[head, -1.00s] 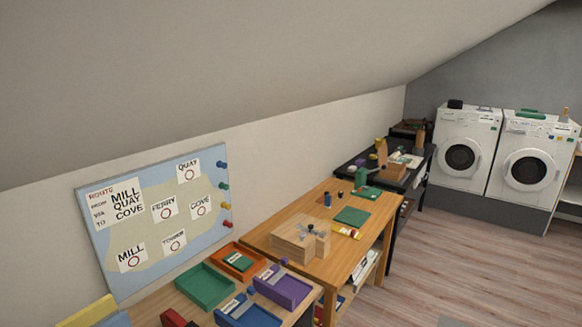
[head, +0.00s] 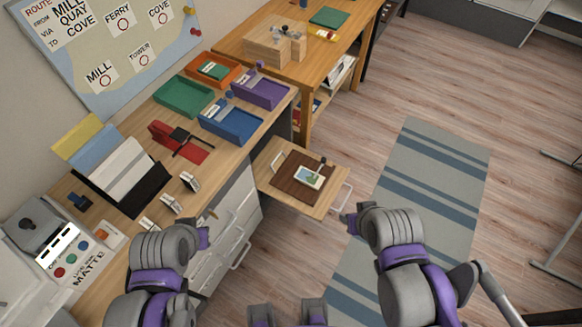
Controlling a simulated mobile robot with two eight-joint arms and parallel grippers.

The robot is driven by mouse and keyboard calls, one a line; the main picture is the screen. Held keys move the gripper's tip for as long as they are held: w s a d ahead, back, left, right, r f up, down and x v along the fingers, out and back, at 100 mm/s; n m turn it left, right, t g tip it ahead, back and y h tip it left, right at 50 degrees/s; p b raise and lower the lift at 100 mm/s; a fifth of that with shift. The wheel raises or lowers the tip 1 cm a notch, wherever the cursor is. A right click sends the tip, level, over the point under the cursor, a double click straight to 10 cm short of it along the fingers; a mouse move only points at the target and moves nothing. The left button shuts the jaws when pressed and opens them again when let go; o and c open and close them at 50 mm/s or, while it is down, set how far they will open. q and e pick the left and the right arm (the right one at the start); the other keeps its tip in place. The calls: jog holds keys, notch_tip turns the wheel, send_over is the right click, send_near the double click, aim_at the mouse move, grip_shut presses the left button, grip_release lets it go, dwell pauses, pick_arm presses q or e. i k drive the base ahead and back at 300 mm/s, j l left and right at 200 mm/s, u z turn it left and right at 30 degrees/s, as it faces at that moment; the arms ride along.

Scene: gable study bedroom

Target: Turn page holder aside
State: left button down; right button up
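Two things look like page holders, and I cannot tell which one the task names. A brown board (head: 294,186) with a small picture card (head: 309,176) and a dark knob at its upper right corner lies on a pulled-out wooden shelf (head: 268,160). A black stand (head: 139,199) with white, blue and yellow sheets is on the desk at left. My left gripper (head: 204,237) is at the desk drawers' front, left of and nearer than the shelf. My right gripper (head: 348,223) is right of the shelf, apart from the board. Finger openings are too small to tell.
On the desk are a red device with a black arm (head: 180,140), several coloured trays (head: 228,121), small white cards and a grey machine with coloured buttons (head: 65,246). A striped rug (head: 425,165) covers the floor at right.

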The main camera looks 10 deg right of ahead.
aim_at(323, 161)
jog(key=i+l+u, duration=0.15)
jog(key=l+u, duration=0.2)
jog(key=i+l+u, duration=0.1)
jog(key=l+u, duration=0.6)
jog(key=l, duration=0.2)
